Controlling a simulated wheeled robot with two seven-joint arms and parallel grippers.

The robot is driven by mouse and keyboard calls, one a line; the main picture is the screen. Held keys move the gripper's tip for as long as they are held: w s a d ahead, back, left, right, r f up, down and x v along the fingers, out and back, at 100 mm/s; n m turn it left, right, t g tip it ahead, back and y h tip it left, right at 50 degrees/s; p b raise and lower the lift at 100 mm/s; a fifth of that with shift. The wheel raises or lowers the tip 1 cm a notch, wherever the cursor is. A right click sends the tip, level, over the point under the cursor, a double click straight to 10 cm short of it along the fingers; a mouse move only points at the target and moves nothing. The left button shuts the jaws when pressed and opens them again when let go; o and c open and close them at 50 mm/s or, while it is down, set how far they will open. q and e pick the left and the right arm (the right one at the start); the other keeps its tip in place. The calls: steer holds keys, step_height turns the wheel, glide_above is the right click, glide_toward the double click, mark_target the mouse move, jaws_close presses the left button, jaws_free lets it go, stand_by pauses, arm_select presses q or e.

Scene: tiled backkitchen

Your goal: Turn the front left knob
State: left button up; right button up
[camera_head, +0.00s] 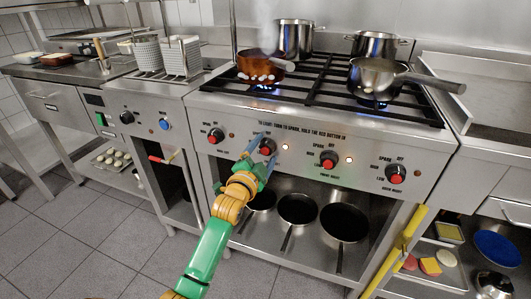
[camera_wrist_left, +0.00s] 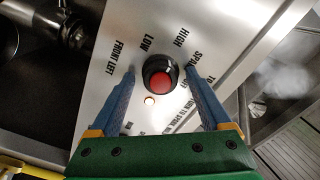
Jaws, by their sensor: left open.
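The front left knob (camera_head: 267,146) is the second from the left on the stove's front panel. In the left wrist view the knob (camera_wrist_left: 160,76) is a black ring with a red centre, beside the printed words FRONT LEFT. A lit lamp (camera_wrist_left: 149,100) shows close to it. My left gripper (camera_head: 264,146) is at the knob with its blue fingers apart. In the left wrist view the gripper's fingertips (camera_wrist_left: 160,74) lie on either side of the knob, with slight gaps visible. My right gripper is not in view.
Similar knobs sit at left (camera_head: 216,136) and right (camera_head: 328,159). Above, a copper pot (camera_head: 255,68) and a steel pan (camera_head: 378,80) stand over blue flames; the pan's handle (camera_head: 430,80) points right. Pans (camera_head: 298,209) lie on the shelf below. A yellow bar (camera_head: 408,238) stands at right.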

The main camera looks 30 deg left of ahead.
arm_select(q)
jaws_close()
steer(key=shift+r, duration=0.1)
steer(key=n+p, duration=0.2)
steer(key=shift+r+n, duration=0.15)
steer(key=shift+n, duration=0.15)
steer(key=n+p, duration=0.2)
steer(key=shift+n, duration=0.3)
steer(key=n+p, duration=0.2)
steer(key=n, duration=0.1)
steer(key=shift+n+p, duration=0.5)
steer(key=shift+n, duration=1.3)
